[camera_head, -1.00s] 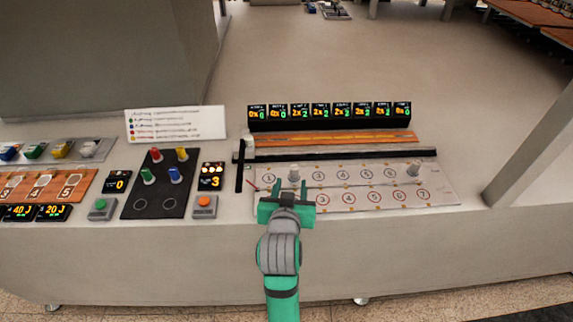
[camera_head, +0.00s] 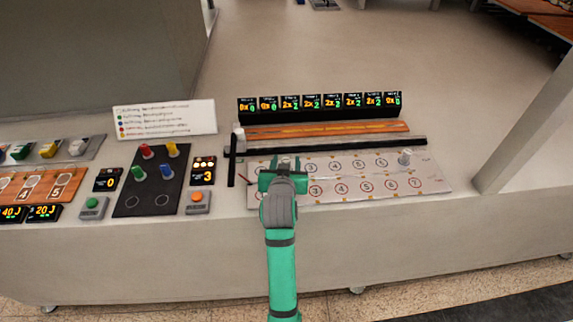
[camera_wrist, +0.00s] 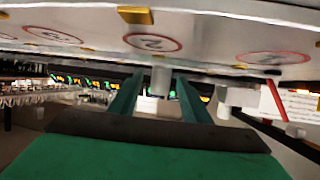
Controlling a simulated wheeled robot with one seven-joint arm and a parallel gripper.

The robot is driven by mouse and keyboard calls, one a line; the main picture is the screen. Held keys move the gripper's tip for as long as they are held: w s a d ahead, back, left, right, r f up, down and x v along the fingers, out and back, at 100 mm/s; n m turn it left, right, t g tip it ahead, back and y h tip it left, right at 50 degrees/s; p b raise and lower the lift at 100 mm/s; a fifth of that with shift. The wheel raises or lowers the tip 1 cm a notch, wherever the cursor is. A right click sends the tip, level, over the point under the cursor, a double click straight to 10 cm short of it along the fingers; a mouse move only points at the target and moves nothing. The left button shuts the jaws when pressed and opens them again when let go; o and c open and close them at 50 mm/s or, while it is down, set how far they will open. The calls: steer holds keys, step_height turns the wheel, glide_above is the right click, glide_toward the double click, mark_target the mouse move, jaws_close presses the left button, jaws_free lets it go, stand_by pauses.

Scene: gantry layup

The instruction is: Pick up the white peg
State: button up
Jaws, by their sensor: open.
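A white peg (camera_wrist: 160,80) stands on the numbered board (camera_wrist: 205,45) and shows between the two green fingers in the wrist view, which looks upside down. My gripper (camera_head: 284,164) is open over the left part of the board, with its fingers on either side of this peg. I cannot tell whether they touch it. In the head view my gripper hides this peg. A second white peg (camera_head: 405,157) stands upright near the right end of the board's back row of numbered circles.
A row of small displays (camera_head: 320,107) stands behind an orange strip and a black rail (camera_head: 370,145). A black bar (camera_head: 232,172) lies left of the board. A dark panel (camera_head: 150,190) with several coloured pegs and an orange button (camera_head: 198,197) are further left.

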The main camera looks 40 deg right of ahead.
steer(key=shift+w, duration=0.15)
steer(key=c, duration=0.7)
steer(key=shift+a, duration=0.15)
jaws_close()
steer(key=shift+s+d, duration=0.2)
steer(key=shift+d, duration=0.05)
